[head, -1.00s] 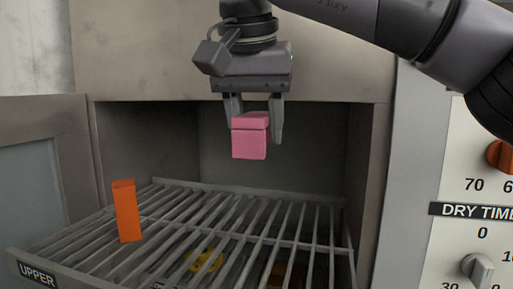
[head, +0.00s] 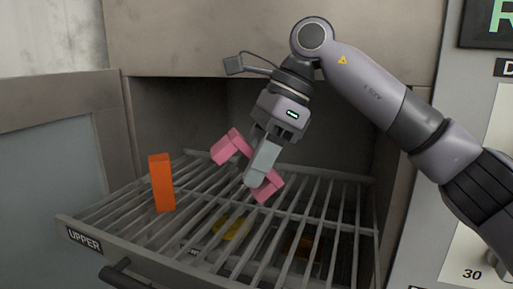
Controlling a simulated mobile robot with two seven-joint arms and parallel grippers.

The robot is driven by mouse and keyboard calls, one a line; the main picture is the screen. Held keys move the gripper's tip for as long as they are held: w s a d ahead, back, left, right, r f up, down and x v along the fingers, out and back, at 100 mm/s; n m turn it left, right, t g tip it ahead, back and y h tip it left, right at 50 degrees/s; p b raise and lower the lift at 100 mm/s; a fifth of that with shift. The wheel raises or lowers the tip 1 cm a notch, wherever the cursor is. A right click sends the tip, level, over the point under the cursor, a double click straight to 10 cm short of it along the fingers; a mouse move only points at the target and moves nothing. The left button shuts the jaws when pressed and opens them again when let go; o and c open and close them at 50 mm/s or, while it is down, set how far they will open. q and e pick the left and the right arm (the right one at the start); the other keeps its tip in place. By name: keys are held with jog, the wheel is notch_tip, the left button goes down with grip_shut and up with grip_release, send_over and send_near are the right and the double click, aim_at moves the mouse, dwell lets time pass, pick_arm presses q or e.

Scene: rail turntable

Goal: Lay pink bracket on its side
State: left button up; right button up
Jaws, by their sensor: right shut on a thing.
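The pink bracket (head: 230,147) is held in my right gripper (head: 256,176) over the upper wire rack (head: 330,228). The bracket is tilted, with one end up at the left and its other end low at the right, close to the rack bars. A grey finger hides its middle. I cannot tell whether the low end touches the bars. The right gripper is shut on the bracket and leans down to the left. My left gripper is not in view.
An orange block (head: 161,183) stands upright on the rack's left part. A yellow object (head: 230,228) shows below the bars. The oven-like chamber has an open door (head: 60,170) at left and a control panel (head: 480,200) at right. The rack's front right is clear.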

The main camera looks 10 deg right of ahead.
jog(key=m+t+y, duration=0.2)
jog(key=m, duration=0.1)
jog(key=shift+s+d+r+m+p, duration=0.15)
jog(key=shift+d+m+p, duration=0.15)
jog(key=shift+d, duration=0.05)
jog(key=m+t, duration=0.1)
jog(key=d+m+t, duration=0.1)
jog(key=m+t+y, duration=0.1)
jog(key=shift+s+d+r+t+p, duration=0.2)
jog(key=shift+r+t+p, duration=0.1)
jog(key=shift+t+p, duration=0.1)
jog(key=s+d+r+m+t, duration=0.1)
jog(key=d+r+m+t, duration=0.1)
jog(key=d+m+t, duration=0.25)
jog(key=shift+t+h, duration=0.5)
jog(key=shift+t, duration=0.05)
jog(key=f+b, duration=0.2)
jog(key=f, duration=0.1)
jog(key=f+b, duration=0.2)
jog(key=f, duration=0.1)
jog(key=f+b, duration=0.2)
jog(key=f, duration=0.2)
jog(key=shift+s+a+b, duration=0.2)
jog(key=shift+a+b, duration=0.1)
jog(key=shift+b, duration=0.05)
jog(key=shift+f+b, duration=0.4)
jog(key=shift+b, duration=0.1)
jog(key=shift+f+b, duration=0.45)
jog(key=shift+b, duration=0.05)
jog(key=o, duration=1.3)
